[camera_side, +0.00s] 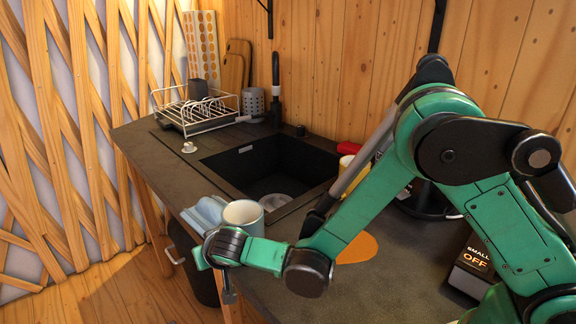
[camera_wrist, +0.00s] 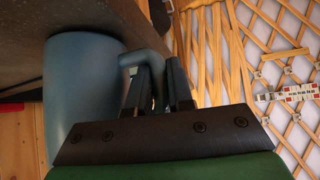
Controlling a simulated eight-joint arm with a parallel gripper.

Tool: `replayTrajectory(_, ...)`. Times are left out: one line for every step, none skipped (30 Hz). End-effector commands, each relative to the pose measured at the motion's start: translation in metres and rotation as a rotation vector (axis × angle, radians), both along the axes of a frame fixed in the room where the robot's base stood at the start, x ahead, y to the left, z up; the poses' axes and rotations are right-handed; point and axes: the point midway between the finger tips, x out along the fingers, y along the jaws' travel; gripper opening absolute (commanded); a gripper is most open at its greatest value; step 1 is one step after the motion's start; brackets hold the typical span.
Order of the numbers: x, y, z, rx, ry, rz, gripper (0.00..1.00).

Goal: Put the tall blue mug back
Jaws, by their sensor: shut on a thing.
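The tall blue mug (camera_side: 243,213) is near the front edge of the counter in the side view, its open rim facing up. Part of it is hidden behind my wrist. In the wrist view the mug (camera_wrist: 82,85) fills the left side, with its handle (camera_wrist: 143,58) reaching right to my fingers. My gripper (camera_wrist: 162,75) is shut on the handle. In the side view my gripper (camera_side: 226,262) is beside the mug at the counter's front edge. I cannot tell whether the mug's base touches the counter.
A black sink (camera_side: 270,168) is behind the mug. A light blue cloth (camera_side: 205,213) lies just left of it. A white dish rack (camera_side: 195,112) holding a dark cup (camera_side: 198,89) stands at the back left.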

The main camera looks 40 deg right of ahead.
Motion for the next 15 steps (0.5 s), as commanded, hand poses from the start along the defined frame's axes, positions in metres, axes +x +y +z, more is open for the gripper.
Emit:
replayTrajectory(0.0001,0.0,0.0002,-0.001,-0.001,0.001,0.0)
replayTrajectory(0.0001,0.0,0.0001,-0.001,-0.001,0.001,0.0)
replayTrajectory(0.0001,0.0,-0.0006,-0.001,-0.001,0.001,0.0)
replayTrajectory(0.0002,0.0001,-0.0015,-0.001,-0.001,0.001,0.0)
replayTrajectory(0.0003,0.0,-0.0024,-0.001,-0.001,0.001,0.0)
replayTrajectory(0.0003,0.0001,-0.0029,0.0,0.0,0.0,0.22)
replayTrajectory(0.0002,0.0001,-0.0027,0.0,0.0,0.0,0.31)
replayTrajectory(0.0002,0.0001,-0.0027,0.0,0.0,0.0,0.39)
replayTrajectory(0.0002,0.0,-0.0026,0.0,0.0,0.0,0.48)
replayTrajectory(0.0002,0.0001,-0.0025,0.0,0.0,0.0,0.48)
replayTrajectory(0.0002,0.0001,-0.0025,0.0,0.0,0.0,0.48)
replayTrajectory(0.0002,0.0001,-0.0025,0.0,0.0,0.0,0.48)
replayTrajectory(0.0002,0.0001,-0.0025,0.0,0.0,0.0,0.48)
replayTrajectory(0.0002,0.0001,-0.0025,0.0,0.0,0.0,0.48)
replayTrajectory(0.0002,0.0001,-0.0024,0.0,0.0,0.0,0.48)
